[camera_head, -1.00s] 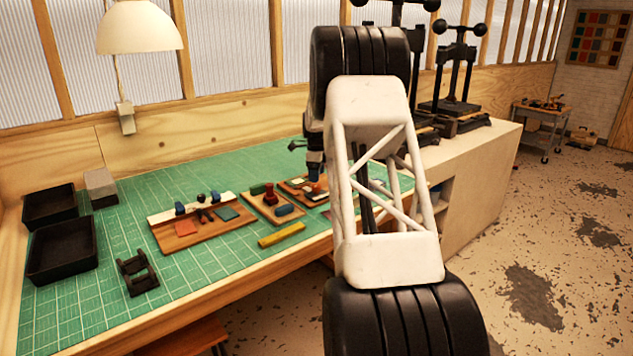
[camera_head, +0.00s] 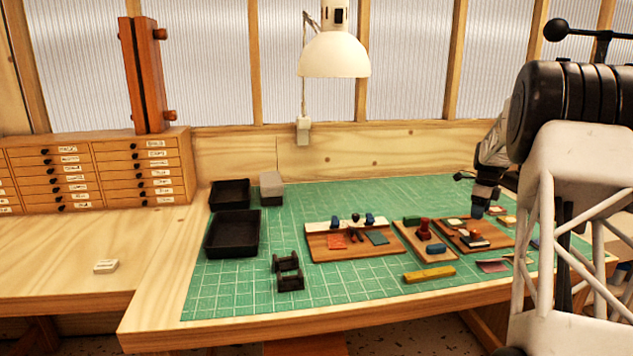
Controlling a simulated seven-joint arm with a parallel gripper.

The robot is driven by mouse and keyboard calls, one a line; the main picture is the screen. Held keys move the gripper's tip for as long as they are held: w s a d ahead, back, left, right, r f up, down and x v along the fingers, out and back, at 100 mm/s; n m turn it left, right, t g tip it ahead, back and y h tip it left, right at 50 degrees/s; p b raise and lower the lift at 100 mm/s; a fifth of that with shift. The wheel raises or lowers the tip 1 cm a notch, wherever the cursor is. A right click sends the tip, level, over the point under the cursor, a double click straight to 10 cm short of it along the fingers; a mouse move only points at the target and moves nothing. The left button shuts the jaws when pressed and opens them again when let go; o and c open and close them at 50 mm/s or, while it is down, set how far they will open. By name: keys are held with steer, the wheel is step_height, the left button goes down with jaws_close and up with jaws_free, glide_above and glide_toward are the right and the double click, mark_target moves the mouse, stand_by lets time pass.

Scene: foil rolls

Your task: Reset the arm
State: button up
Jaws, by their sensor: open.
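My arm, white and black, fills the right side of the head view. My gripper (camera_head: 479,208) is at its far end, small and dark, pointing down over the right wooden board (camera_head: 496,243). Its fingers are small in view, and I see nothing held in them. The board carries several small pieces. Whether the fingertips touch any of them cannot be told.
On the green mat (camera_head: 222,293) are black trays (camera_head: 232,234), a grey block (camera_head: 271,188), a dark stand (camera_head: 289,272), a left board (camera_head: 330,252), a middle board (camera_head: 440,254) and a yellow bar (camera_head: 429,274). A lamp (camera_head: 334,55) hangs above. The left bench is mostly clear.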

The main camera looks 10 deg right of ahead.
steer(key=s+a+r+n, duration=0.4)
steer(key=s+a+n, duration=0.15)
steer(key=a, duration=0.55)
steer(key=s+a+r+n+t, duration=0.1)
steer(key=s+a+r+n, duration=0.5)
steer(key=a, duration=0.5)
steer(key=s+a+r+n, duration=0.25)
steer(key=s+a, duration=0.45)
steer(key=a, duration=0.4)
steer(key=s+a+f+n, duration=0.2)
steer(key=s+a+n, duration=0.2)
steer(key=s, duration=0.6)
steer(key=s+a+f+n+t, duration=0.1)
steer(key=s+a+f+n, duration=0.1)
steer(key=s+a+n, duration=0.3)
steer(key=s+a+f+n, duration=0.2)
steer(key=s+a+n, duration=0.3)
steer(key=s+a, duration=0.5)
steer(key=s, duration=0.7)
steer(key=shift+f+t, duration=0.25)
steer(key=shift+t, duration=0.05)
